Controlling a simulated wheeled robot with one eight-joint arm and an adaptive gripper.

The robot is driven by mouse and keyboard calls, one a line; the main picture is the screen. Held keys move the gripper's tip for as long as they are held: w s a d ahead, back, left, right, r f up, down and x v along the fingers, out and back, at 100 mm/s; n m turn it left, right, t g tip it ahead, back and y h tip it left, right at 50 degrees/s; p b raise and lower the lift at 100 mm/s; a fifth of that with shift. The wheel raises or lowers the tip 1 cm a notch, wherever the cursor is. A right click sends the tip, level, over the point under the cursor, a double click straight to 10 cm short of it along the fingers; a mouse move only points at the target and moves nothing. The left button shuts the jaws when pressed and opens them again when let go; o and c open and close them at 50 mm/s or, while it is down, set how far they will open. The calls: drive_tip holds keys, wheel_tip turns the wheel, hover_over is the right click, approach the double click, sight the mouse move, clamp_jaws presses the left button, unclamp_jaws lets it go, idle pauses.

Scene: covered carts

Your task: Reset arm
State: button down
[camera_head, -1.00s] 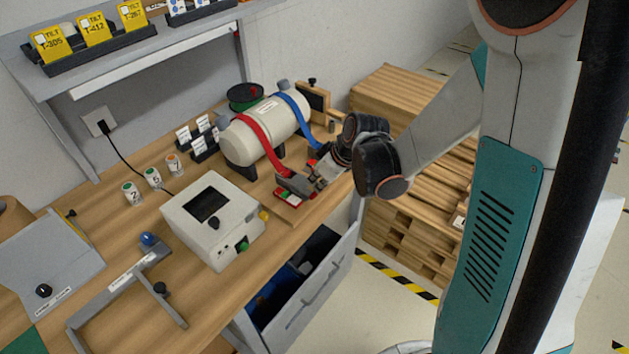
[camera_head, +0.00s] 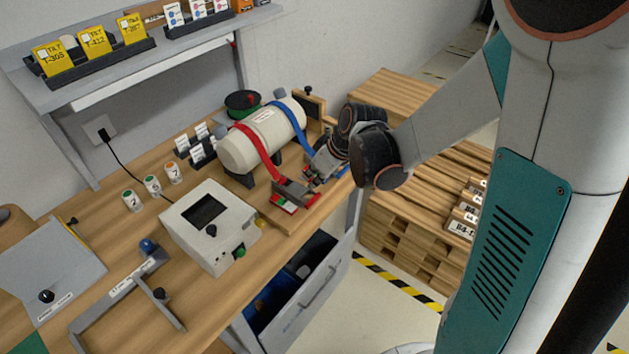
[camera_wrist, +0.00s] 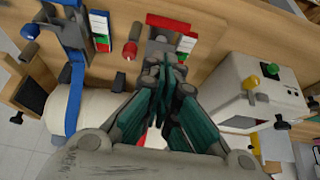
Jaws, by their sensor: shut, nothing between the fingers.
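My gripper (camera_head: 325,160) is at the right end of the workbench, beside the cream cylinder (camera_head: 246,150) and near its strap buckles. In the wrist view my gripper (camera_wrist: 172,75) has its teal fingers together and nothing between them. A red strap (camera_head: 258,151) and a blue strap (camera_head: 293,123) run over the cylinder. The red strap's grey buckle (camera_head: 294,190) lies in front of it with red and green marks. The blue strap's buckle is partly hidden behind my gripper in the head view; it shows in the wrist view (camera_wrist: 70,32).
A white box (camera_head: 210,226) with knobs stands left of the cylinder. An open drawer (camera_head: 318,290) sticks out below the bench front. Stacked wooden pallets (camera_head: 410,215) stand to the right. A shelf (camera_head: 150,55) with yellow tags hangs above. Small numbered cups (camera_head: 152,186) stand behind the box.

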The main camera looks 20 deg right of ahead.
drive_tip(key=p+v, duration=0.1)
drive_tip(key=v, duration=0.6)
drive_tip(key=shift+s+d+r+p, duration=0.15)
drive_tip(key=shift+s+r+p, duration=0.05)
drive_tip(key=shift+s+p, duration=0.15)
drive_tip(key=s+r+m+t+h+b, duration=0.2)
drive_tip(key=s+m+b, duration=0.5)
drive_tip(key=s, duration=0.9)
drive_tip(key=shift+r+t+h+b, duration=0.3)
drive_tip(key=shift+r+h, duration=0.25)
drive_tip(key=shift+h, duration=0.05)
drive_tip(key=shift+d, duration=0.1)
idle(1.2)
